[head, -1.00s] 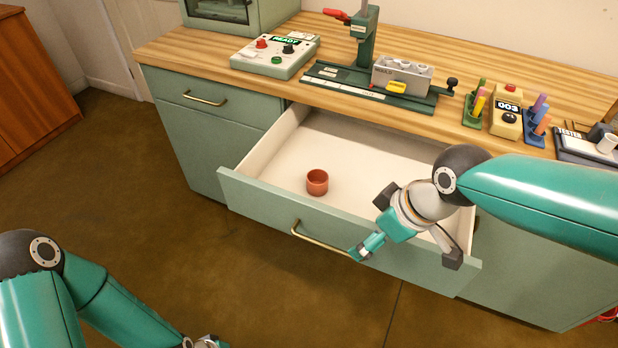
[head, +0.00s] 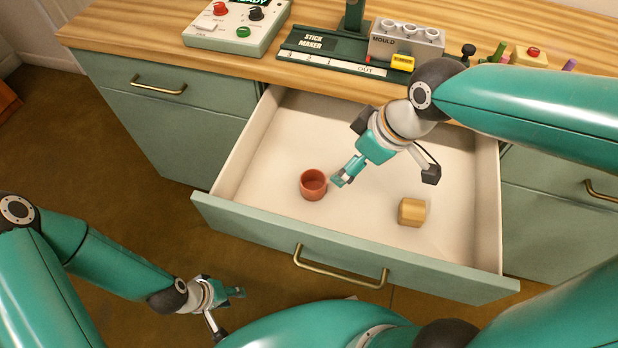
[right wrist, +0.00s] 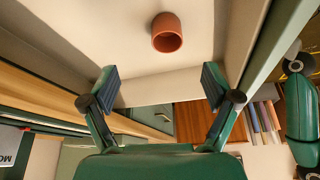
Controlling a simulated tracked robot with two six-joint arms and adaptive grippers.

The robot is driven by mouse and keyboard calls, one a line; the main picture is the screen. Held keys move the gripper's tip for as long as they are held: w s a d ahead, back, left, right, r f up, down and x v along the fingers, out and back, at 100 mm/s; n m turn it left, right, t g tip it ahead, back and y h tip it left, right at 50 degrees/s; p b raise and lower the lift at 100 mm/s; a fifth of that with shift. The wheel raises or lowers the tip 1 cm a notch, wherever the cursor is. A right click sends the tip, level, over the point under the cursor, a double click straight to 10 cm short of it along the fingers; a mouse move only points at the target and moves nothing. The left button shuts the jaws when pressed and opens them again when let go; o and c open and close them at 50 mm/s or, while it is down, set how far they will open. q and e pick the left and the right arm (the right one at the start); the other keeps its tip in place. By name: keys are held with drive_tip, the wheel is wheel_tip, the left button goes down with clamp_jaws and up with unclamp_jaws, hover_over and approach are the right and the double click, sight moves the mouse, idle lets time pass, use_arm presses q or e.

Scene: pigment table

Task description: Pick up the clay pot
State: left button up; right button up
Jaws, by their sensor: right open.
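The clay pot (head: 313,186) is a small reddish-brown cup standing upright in the open drawer (head: 290,140), near its front left. It also shows in the right wrist view (right wrist: 167,32), past the fingertips and roughly centred between them. My right gripper (head: 385,177) is over the drawer, to the right of the pot; one fingertip appears close beside the pot in the head view. The right gripper (right wrist: 162,85) is open and empty. My left gripper (head: 229,313) is low in front of the drawer, with its fingers apart and nothing between them.
A tan, wooden-looking block (head: 411,211) lies in the drawer, right of the pot. The drawer front (head: 350,250) with its brass handle (head: 340,270) stands between my left gripper and the pot. The worktop holds a control box (head: 238,25), a stick maker and a grey mould (head: 405,42).

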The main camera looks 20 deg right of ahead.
drive_tip(key=b, duration=0.2)
approach(308, 187)
drive_tip(key=shift+w+d+f, duration=0.1)
drive_tip(key=shift+d+f, duration=0.15)
drive_tip(key=shift+f, duration=0.25)
drive_tip(key=shift+w+d+f, duration=0.1)
drive_tip(key=shift+d+f, duration=0.1)
drive_tip(key=shift+f, duration=0.25)
drive_tip(key=shift+a+b+x, duration=0.25)
drive_tip(key=shift+x, duration=1.05)
drive_tip(key=shift+a+b+x, duration=0.2)
drive_tip(key=shift+a+x, duration=0.1)
drive_tip(key=shift+x, duration=0.95)
drive_tip(key=shift+r, duration=0.15)
drive_tip(key=c, duration=1.3)
drive_tip(key=shift+c, duration=0.2)
drive_tip(key=shift+r, duration=0.2)
